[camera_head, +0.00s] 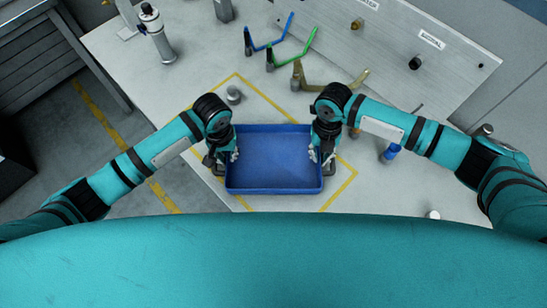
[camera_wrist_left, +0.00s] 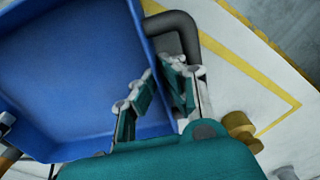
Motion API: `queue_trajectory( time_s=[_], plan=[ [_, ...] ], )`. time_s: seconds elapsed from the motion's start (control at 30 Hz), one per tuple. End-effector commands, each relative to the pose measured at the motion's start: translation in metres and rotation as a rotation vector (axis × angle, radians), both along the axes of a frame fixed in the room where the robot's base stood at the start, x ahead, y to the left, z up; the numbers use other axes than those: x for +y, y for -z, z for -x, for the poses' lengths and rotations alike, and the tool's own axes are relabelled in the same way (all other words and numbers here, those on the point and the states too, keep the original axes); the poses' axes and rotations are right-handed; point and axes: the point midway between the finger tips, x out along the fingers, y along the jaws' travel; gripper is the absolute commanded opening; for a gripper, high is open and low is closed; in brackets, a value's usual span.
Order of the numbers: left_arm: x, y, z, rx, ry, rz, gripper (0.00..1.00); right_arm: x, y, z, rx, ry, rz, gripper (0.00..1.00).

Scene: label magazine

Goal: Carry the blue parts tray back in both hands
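The blue parts tray (camera_head: 268,189) is empty and sits between my two grippers in the head view, over a yellow-outlined area of the bench. Its inside also shows in the left wrist view (camera_wrist_left: 60,70), with a dark grey handle (camera_wrist_left: 182,26) on its side. My left gripper (camera_head: 232,156) is at the tray's left side; its fingers in the wrist view (camera_wrist_left: 160,72) lie either side of the tray wall, one overlapping the handle. My right gripper (camera_head: 316,155) is at the right side. Whether either grips firmly, or the tray touches the bench, I cannot tell.
A sloped panel (camera_head: 390,40) with labels and knobs stands behind; blue, green and tan hooked parts (camera_head: 292,50) lie before it. A metal cylinder (camera_head: 234,95) stands just behind the tray. A blue-topped piece (camera_head: 391,152) is to the right. A lever tool (camera_head: 157,35) stands back left.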

Motion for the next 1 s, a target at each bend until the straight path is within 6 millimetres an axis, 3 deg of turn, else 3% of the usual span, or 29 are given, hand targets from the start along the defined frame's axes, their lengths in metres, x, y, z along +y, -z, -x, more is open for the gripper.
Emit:
queue_trajectory(
  time_s=[0.27, 0.63, 1.0],
  plan=[
    [0.000, -0.012, -0.001, -0.002, 0.000, 0.001, 0.00, 0.000, -0.012, -0.001, -0.001, 0.001, -0.001, 0.00],
    [0.000, -0.048, 0.000, -0.001, 0.000, 0.001, 0.00, 0.000, -0.048, 0.000, -0.001, 0.001, -0.001, 0.00],
    [0.000, -0.051, 0.000, -0.001, 0.000, 0.001, 0.00, 0.000, -0.051, -0.001, -0.001, 0.001, -0.001, 0.00]
  ],
)
